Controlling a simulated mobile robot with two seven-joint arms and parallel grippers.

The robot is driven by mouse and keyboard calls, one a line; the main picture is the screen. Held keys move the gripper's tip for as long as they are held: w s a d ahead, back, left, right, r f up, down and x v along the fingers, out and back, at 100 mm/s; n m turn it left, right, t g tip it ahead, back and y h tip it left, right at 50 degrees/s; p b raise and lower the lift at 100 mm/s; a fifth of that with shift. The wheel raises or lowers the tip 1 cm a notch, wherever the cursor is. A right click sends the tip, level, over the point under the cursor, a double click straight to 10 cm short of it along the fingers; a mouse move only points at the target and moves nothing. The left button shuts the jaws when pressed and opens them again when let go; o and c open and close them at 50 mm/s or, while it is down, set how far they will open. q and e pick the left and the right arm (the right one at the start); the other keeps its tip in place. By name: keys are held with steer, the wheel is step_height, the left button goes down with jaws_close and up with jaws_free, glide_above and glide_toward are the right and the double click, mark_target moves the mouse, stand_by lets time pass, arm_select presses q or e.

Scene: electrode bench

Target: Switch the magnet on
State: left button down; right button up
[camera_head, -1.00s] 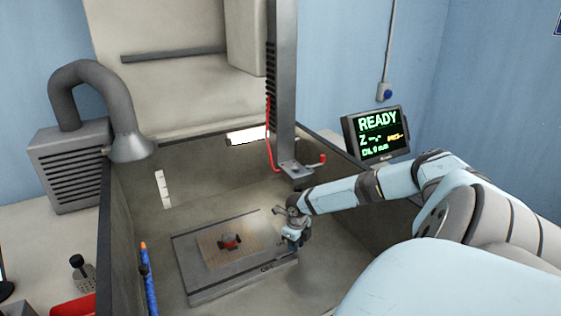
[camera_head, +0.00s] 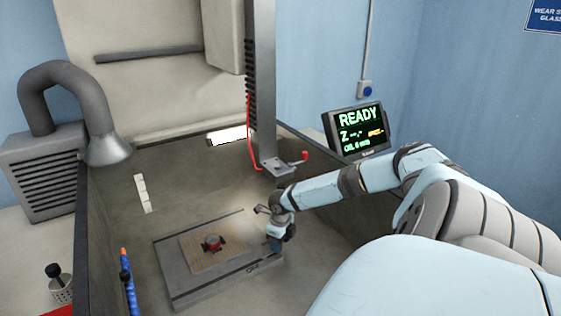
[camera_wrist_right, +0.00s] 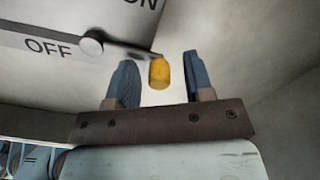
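The magnet is a flat grey block (camera_head: 192,290) on the bench floor, with a copper-lined top. Its side shows OFF and ON lettering in the right wrist view (camera_wrist_right: 20,42). A lever on a round pivot (camera_wrist_right: 91,42) there ends in a yellow knob (camera_wrist_right: 159,73), pointing away from the pivot, past the OFF word. My right gripper (camera_head: 276,245) is at the block's right end and hides the lever in the head view. In the wrist view its fingers (camera_wrist_right: 160,80) are open, one on each side of the knob, with gaps visible. My left gripper is not in view.
A small red and dark part (camera_head: 212,243) sits on the block. A grey column with a bracket (camera_head: 279,164) and red hook stands behind my right gripper. Bench walls (camera_head: 85,230) enclose the area. A screen (camera_head: 357,130) reads READY. A blue pen-like rod (camera_head: 129,285) stands at left.

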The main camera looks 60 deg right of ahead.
step_height(320, 180, up, 14)
steer(key=b, duration=0.1)
stand_by(0.5)
steer(key=shift+f, duration=0.2)
stand_by(0.3)
